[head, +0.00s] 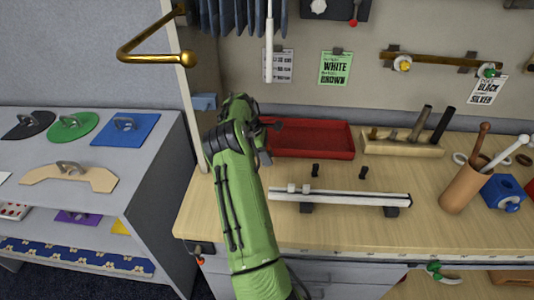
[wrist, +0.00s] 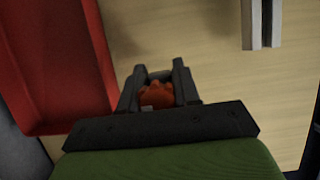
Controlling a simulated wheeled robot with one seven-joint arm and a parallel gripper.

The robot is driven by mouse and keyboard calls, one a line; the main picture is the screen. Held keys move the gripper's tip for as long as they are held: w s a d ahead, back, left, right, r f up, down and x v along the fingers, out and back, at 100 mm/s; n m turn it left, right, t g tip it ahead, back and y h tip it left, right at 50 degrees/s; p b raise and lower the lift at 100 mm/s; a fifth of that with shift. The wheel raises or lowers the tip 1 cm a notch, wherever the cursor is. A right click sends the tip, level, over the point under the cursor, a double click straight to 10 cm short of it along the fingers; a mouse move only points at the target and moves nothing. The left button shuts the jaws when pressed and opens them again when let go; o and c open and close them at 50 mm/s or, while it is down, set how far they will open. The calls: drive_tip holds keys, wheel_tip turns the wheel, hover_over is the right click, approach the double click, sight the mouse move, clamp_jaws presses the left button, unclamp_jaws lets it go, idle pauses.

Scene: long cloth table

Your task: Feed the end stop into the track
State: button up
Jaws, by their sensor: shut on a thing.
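My gripper (wrist: 158,78) is shut on an orange-red piece (wrist: 157,94), which I take to be the end stop. It shows between the two dark fingers in the wrist view; its lower part is hidden. In the head view my gripper (head: 264,157) is left of the track, near the red tray's front left corner. The track (head: 345,198) is a pale rail with a dark line along it, lying left to right on dark supports. White blocks sit near its left end. The track's near end (wrist: 262,22) shows at the top right of the wrist view, apart from the held piece.
The red tray (head: 325,155) lies behind the track and along the left of the wrist view (wrist: 75,110). Two small black pieces (head: 315,170) (head: 363,172) stand behind the track. A wooden tool block (head: 402,148) and brown cup (head: 462,190) are to the right.

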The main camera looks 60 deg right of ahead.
drive_tip(key=shift+f+b, duration=0.8)
drive_tip(key=shift+f, duration=1.05)
drive_tip(key=o, duration=1.1)
drive_tip(key=shift+r+p, duration=0.45)
drive_tip(key=shift+p, duration=0.15)
